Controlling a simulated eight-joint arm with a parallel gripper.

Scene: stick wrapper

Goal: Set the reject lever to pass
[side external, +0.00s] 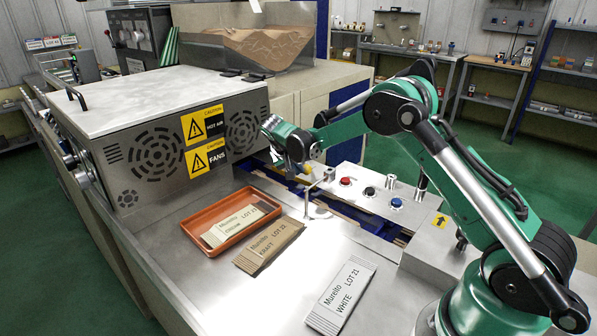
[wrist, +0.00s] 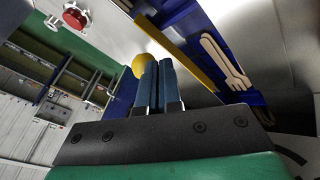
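A round yellow knob (wrist: 142,66), which looks like the reject lever's, shows in the wrist view just beyond and left of my fingertips. A small yellow spot beside my gripper in the side view (side external: 308,169) may be the same knob. My gripper (wrist: 158,66) has its two blue fingers side by side, with nothing visible between them. In the side view my gripper (side external: 296,163) is low over the blue channel behind the button panel. The fingers partly cover the knob, and I cannot tell whether they touch it. The lever's shaft and its setting are hidden.
A button panel (side external: 372,187) with red, black and blue buttons and a thin metal post (side external: 307,195) stand nearby. Wooden forks (wrist: 225,62) lie in the blue channel. An orange tray (side external: 205,241) and wrapper stacks (side external: 340,296) lie in front. The steel housing (side external: 165,140) stands left.

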